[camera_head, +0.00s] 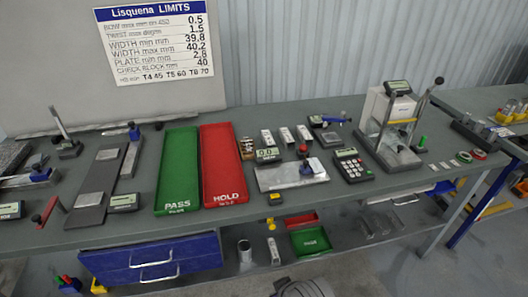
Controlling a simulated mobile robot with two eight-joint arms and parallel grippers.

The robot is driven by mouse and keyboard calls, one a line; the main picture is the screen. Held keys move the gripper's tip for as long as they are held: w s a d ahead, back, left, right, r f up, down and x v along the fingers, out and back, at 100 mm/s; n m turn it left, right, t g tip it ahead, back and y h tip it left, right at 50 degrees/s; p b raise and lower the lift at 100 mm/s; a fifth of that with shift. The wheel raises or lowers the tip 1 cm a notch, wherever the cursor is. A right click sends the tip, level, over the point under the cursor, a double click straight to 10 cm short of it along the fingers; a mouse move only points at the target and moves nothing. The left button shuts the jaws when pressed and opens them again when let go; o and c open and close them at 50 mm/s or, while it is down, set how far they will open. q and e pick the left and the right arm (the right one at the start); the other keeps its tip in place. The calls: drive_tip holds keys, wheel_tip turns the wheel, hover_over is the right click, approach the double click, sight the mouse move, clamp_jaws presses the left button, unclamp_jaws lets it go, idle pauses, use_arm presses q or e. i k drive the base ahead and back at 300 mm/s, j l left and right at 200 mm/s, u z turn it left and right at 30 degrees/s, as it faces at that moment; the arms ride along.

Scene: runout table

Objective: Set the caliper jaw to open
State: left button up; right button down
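I cannot tell for certain which instrument is the caliper. One candidate is the small tool with a dark display and a blue part (332,119) at the back of the table, right of the middle. At the far left, a metal bar with a blue block (41,174) lies near a small display (10,210). The jaw's position is too small to read on any of them.
A green PASS tray (178,170) and a red HOLD tray (222,165) lie left of centre on the grey table. A calculator-like keypad (352,165) and a tall lever stand (392,120) are to the right. Blue drawers (150,258) hang below the front edge.

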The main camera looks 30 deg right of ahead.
sight(309, 167)
drive_tip(key=z, duration=1.35)
